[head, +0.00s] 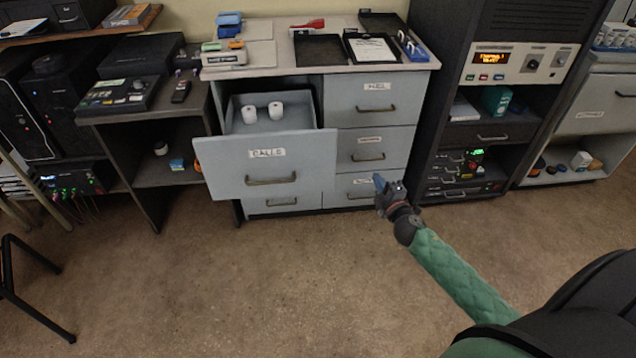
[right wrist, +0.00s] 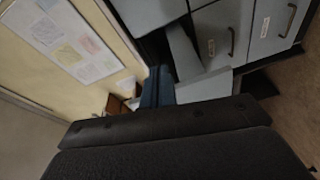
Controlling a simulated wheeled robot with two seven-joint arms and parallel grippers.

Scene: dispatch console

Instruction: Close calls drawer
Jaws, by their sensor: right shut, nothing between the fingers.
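The calls drawer (head: 265,164) is pulled far out of the grey cabinet, at its upper left. Its front bears a label reading "CALLS" and a dark bar handle (head: 271,180). Two white rolls (head: 262,112) stand inside it. My right gripper (head: 381,185) is shut and empty. It is in front of the cabinet's lower right drawer, to the right of the calls drawer and apart from its front. In the right wrist view the cabinet's drawer fronts (right wrist: 225,30) show tilted at the top. My left gripper is not in view.
The cabinet's other drawers (head: 373,100) are shut. Trays, a clipboard (head: 370,48) and small boxes lie on the cabinet top. A dark equipment rack (head: 480,130) stands to the right, a low desk (head: 135,110) to the left. The floor (head: 240,280) in front is clear.

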